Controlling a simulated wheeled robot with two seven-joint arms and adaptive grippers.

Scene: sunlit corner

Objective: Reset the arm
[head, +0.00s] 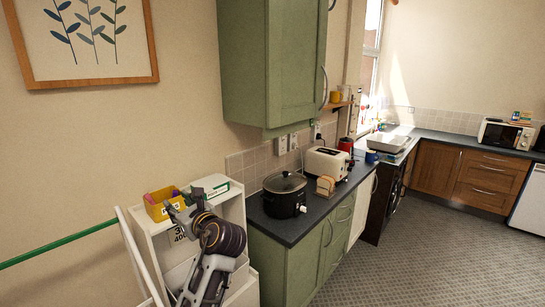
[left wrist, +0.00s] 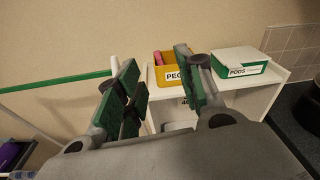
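My left arm reaches up from the bottom of the head view. My left gripper (head: 186,205) is in front of the top of a white shelf unit (head: 235,212). In the left wrist view my left gripper (left wrist: 160,84) shows two green-padded fingers standing well apart, with nothing held between them. Beyond the fingers a yellow box of pegs (left wrist: 174,75) and a white and green pods box (left wrist: 239,62) stand on the shelf unit. My right gripper is in neither view.
A green rail (head: 62,247) runs along the left wall. To the right a dark counter (head: 290,230) bears a black slow cooker (head: 283,200) and a white toaster (head: 326,163). A green wall cupboard (head: 270,60) hangs above. The grey floor (head: 430,240) at right is clear.

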